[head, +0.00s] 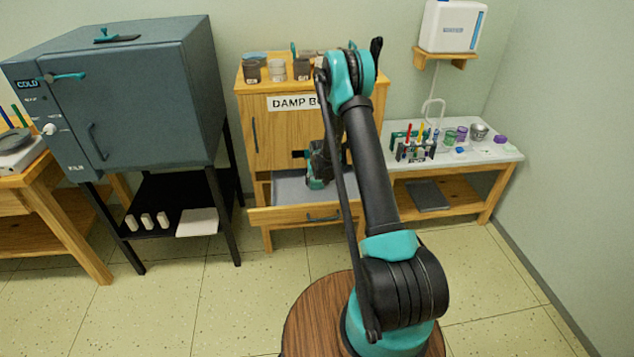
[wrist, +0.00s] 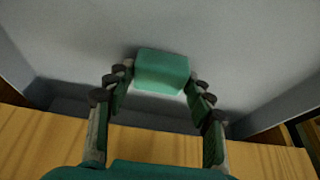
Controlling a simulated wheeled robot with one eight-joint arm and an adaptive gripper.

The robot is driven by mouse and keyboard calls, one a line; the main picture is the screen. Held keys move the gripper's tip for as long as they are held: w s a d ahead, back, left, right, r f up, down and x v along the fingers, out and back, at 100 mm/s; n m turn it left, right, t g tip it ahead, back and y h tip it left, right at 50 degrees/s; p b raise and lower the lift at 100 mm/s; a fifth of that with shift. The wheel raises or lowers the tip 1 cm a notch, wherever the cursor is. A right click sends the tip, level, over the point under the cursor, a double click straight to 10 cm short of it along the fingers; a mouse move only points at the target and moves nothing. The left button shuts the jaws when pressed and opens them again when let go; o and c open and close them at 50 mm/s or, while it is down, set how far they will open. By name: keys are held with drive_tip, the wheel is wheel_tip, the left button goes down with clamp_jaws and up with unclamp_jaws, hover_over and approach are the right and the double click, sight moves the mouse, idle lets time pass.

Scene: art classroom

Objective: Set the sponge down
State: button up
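The sponge (wrist: 161,71) is a small green block. In the wrist view it is over the pale grey drawer floor (wrist: 235,45), just beyond and between my fingertips. My gripper (wrist: 160,84) has its two fingers spread on either side of it, with narrow gaps showing at the sponge's sides, so it looks open. In the head view my gripper (head: 318,184) reaches down into the open drawer (head: 262,216) of the damp box (head: 289,143). The sponge cannot be told apart from my gripper there.
The drawer's wooden front (wrist: 150,145) and side walls stand close around my gripper. Cups (head: 276,70) stand on top of the damp box. The kiln (head: 140,90) is on the left. A table (head: 500,152) with pens and jars is on the right.

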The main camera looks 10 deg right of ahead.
drive_tip(key=o, duration=0.3)
drive_tip(key=v, duration=1.2)
drive_tip(key=s+d+r, duration=0.1)
drive_tip(key=s+r, duration=0.5)
drive_tip(key=s, duration=0.3)
drive_tip(key=s+d+r, duration=0.2)
drive_tip(key=s+r, duration=0.5)
drive_tip(key=s, duration=0.2)
drive_tip(key=s+d, duration=0.1)
drive_tip(key=s, duration=2.1)
drive_tip(key=shift+d+f, duration=0.2)
drive_tip(key=shift+d, duration=0.05)
